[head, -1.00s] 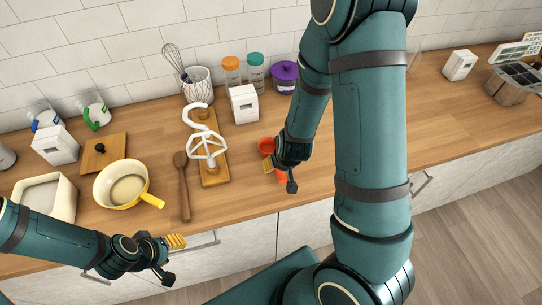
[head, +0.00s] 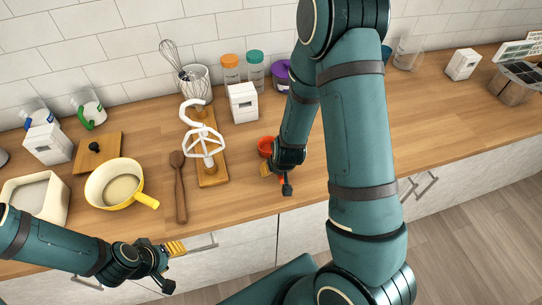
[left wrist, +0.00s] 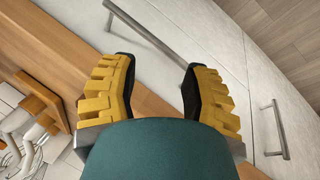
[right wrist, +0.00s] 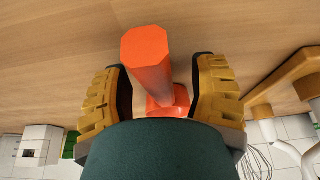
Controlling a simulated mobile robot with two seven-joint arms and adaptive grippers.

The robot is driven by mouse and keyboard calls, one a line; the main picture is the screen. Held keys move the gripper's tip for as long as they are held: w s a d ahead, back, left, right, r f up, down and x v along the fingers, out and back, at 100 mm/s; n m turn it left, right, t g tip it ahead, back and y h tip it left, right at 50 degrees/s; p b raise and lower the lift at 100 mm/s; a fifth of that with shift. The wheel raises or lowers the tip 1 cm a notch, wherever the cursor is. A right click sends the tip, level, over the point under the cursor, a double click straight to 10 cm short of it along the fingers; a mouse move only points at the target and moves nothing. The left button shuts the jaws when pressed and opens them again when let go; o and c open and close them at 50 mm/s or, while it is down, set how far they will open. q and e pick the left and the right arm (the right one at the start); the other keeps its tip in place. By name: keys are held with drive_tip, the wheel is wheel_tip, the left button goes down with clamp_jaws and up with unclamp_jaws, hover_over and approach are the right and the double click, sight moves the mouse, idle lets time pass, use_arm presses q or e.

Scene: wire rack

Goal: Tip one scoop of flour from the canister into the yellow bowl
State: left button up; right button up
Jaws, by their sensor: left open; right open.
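The yellow bowl (head: 97,200) with a side handle stands on the counter at left; its inside looks pale. The open, cream, square canister (head: 62,200) is left of it, with pale grey-white stuff inside, partly hidden by my left arm. An orange-red scoop (head: 266,144) lies on the counter in the middle. My right gripper (head: 280,181) is open over it; in the right wrist view the scoop's handle (right wrist: 148,58) lies between the open fingers, apart from both. My left gripper (head: 174,265) is open and empty in front of the counter edge.
Counter right of my right arm is mostly clear.

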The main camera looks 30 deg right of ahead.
clamp_jaws()
drive_tip(key=shift+r, duration=0.15)
drive_tip(key=shift+r+p, duration=2.25)
drive_tip(key=shift+r, duration=1.9)
drive_tip(key=shift+f, duration=0.1)
